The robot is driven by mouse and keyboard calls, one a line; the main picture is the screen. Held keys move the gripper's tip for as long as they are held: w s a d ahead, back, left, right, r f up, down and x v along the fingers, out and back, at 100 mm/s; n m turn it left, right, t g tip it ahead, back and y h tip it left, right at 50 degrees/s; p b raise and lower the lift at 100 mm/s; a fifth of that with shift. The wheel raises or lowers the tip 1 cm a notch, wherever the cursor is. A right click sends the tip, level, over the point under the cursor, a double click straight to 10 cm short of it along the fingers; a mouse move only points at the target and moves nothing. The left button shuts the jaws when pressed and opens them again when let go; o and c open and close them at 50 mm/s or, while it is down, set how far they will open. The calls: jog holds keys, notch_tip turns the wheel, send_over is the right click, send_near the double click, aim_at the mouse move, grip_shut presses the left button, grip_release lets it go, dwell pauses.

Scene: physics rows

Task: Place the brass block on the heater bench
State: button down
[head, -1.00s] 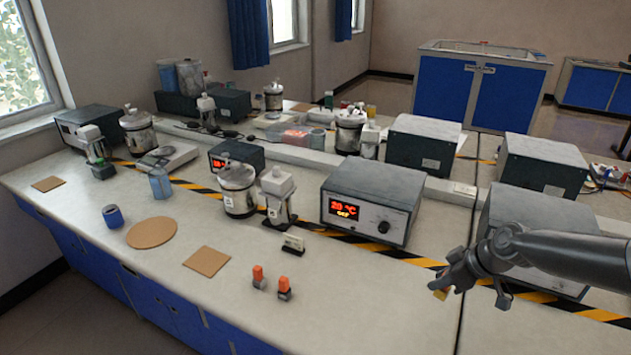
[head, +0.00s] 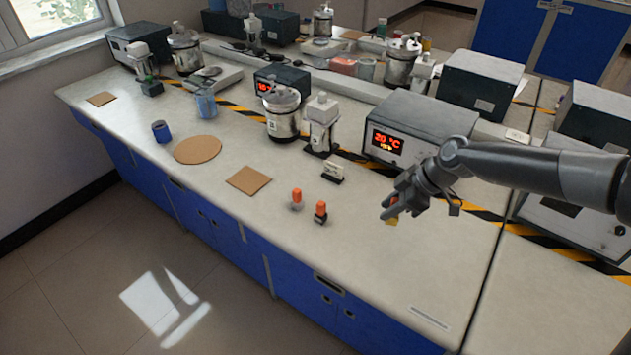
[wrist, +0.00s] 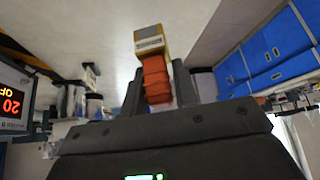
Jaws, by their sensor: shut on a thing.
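The brass block (head: 391,221) is a small yellow piece with an orange grip (wrist: 156,79). My gripper (head: 396,209) is shut on the orange grip, and the brass body (wrist: 151,42) sticks out beyond the fingertips with a pale label on one side. The block is over the pale top of the bench (head: 370,270), in front of a grey heater unit (head: 430,115) with a red "20 °C" display. It looks held above the surface. Two similar orange-topped blocks stand to the left, one silvery (head: 297,200) and one dark (head: 321,212).
A small white card (head: 332,173) stands behind the orange-topped blocks. A square cork mat (head: 248,180), a round cork mat (head: 198,149) and a blue cup (head: 160,131) lie farther left. Metal vessels (head: 283,118) stand behind. The front bench top is clear.

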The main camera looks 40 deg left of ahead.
jog(key=a+f, duration=0.2)
jog(key=a, duration=0.1)
jog(key=s+a+f, duration=0.1)
jog(key=a+f, duration=0.1)
jog(key=a, duration=0.2)
jog(key=s+a+f, duration=0.1)
jog(key=a+f, duration=0.1)
jog(key=a, duration=0.1)
jog(key=shift+s+a+f, duration=0.2)
jog(key=shift+a+f, duration=0.05)
jog(key=shift+a, duration=0.1)
jog(key=shift+a+f, duration=0.1)
jog(key=shift+f, duration=2)
jog(key=shift+f, duration=0.1)
jog(key=c, duration=1.1)
grip_release()
jog(key=v, duration=1.2)
